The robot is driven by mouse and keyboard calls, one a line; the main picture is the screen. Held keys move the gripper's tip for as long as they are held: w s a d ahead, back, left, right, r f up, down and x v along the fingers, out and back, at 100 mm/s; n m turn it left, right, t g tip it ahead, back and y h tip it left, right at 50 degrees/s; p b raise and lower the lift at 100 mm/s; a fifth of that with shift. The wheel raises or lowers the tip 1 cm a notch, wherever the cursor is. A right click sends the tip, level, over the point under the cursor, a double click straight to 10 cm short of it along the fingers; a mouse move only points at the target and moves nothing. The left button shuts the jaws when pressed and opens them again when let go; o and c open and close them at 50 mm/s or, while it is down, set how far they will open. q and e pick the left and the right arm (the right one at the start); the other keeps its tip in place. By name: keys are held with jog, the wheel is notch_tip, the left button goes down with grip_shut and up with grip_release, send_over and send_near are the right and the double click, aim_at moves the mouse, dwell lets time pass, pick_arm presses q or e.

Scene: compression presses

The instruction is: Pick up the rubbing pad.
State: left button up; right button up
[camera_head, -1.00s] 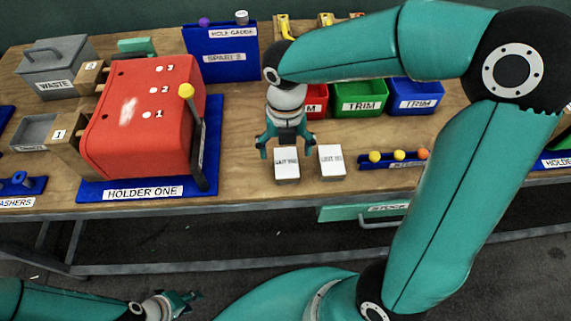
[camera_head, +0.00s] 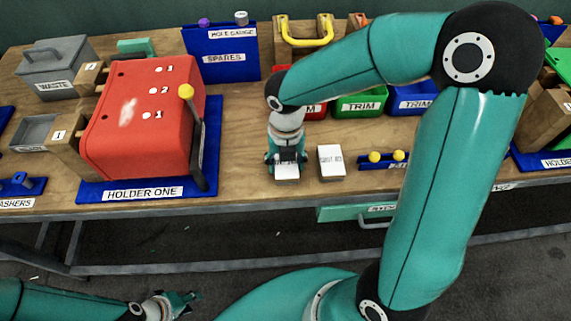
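Two small white-topped blocks stand side by side near the bench's front edge: a left block (camera_head: 286,175) and a right block (camera_head: 331,162). Their labels are too small to read surely, and I cannot tell whether either is the rubbing pad. My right gripper (camera_head: 286,160) is low over the left block, a finger at each side, hiding its far part. The fingers are close to its sides; I cannot tell whether they touch. A green block (camera_head: 136,46) lies at the back left. My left gripper (camera_head: 188,302) is open and empty, low in front of the bench.
The red press (camera_head: 140,120) on its blue HOLDER ONE base stands left, with a dark lever (camera_head: 197,150) towards my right gripper. TRIM bins (camera_head: 360,104) stand behind. A blue tray with yellow balls (camera_head: 374,157) is right of the blocks, partly behind my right arm.

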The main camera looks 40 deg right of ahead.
jog(key=c, duration=0.4)
notch_tip(320, 180, up, 20)
jog(key=shift+r+p, duration=0.1)
jog(key=shift+p, duration=0.6)
